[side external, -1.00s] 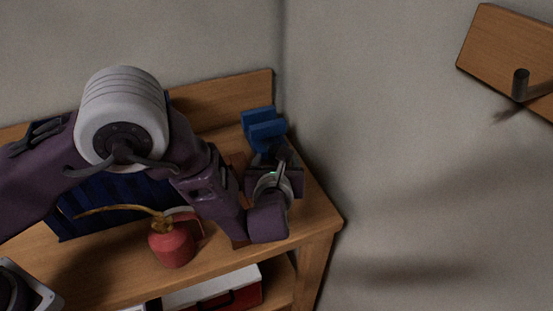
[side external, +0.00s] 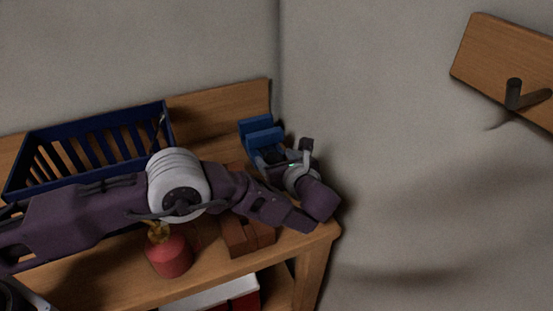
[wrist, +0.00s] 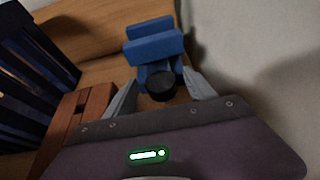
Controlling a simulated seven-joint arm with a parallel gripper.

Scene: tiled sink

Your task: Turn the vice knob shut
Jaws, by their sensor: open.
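The blue vice (side external: 262,138) stands on the bench at its back right corner, by the wall. In the wrist view the vice (wrist: 153,43) shows its blue jaws, with the dark round knob (wrist: 161,84) on its near side. My gripper (wrist: 160,92) is open, with one finger on each side of the knob. I cannot tell whether the fingers touch it. In the side view my gripper (side external: 290,160) is at the vice, and my wrist hides the knob there.
A blue slatted crate (side external: 95,150) stands at the back left of the bench. A red can (side external: 168,256) and a brown wooden block (side external: 245,238) are in front of my arm. A wooden board with a dark peg (side external: 513,93) is on the right wall.

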